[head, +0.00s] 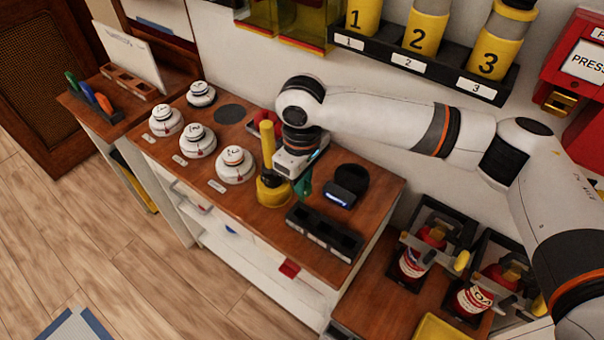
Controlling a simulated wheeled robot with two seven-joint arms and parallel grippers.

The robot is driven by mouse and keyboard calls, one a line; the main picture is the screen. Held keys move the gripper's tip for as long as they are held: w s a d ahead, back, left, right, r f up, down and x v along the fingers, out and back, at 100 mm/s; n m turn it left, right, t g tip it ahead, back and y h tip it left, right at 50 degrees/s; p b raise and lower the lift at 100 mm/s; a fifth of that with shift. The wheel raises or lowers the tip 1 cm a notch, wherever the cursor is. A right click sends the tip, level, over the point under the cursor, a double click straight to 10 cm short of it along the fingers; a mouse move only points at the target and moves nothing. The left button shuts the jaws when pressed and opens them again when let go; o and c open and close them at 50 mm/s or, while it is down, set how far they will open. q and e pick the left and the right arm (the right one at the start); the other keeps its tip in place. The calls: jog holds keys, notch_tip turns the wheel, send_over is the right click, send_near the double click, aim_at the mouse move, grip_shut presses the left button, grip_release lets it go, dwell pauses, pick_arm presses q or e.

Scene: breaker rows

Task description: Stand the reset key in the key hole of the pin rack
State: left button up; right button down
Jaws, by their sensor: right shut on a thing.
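My right gripper (290,178) points down over the wooden bench, beside a yellow post. It is shut on a small green piece (304,186) that shows just below its jaws; I take this for the reset key, though the jaws partly hide it. A black rack with several slots and pale labels (325,233), which looks like the pin rack, lies on the bench to the lower right of the gripper, apart from the green piece. I cannot make out which slot is the key hole. My left gripper is not in view.
A yellow post on a round yellow base (272,192) stands close left of the gripper. Several white round units (236,165) stand further left. A dark round device (347,186) is to the right. Red-labelled bottles (417,255) stand in black holders at lower right.

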aim_at(303, 197)
notch_tip(303, 197, down, 4)
jog(key=shift+r+b, duration=0.2)
jog(key=shift+b, duration=0.25)
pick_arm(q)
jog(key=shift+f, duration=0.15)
pick_arm(e)
jog(key=shift+f, duration=1.2)
pick_arm(q)
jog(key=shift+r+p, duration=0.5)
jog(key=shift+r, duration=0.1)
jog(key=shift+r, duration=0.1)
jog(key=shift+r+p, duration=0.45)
jog(key=shift+p, duration=0.1)
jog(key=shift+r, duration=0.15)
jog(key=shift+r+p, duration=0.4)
jog(key=shift+p, duration=0.15)
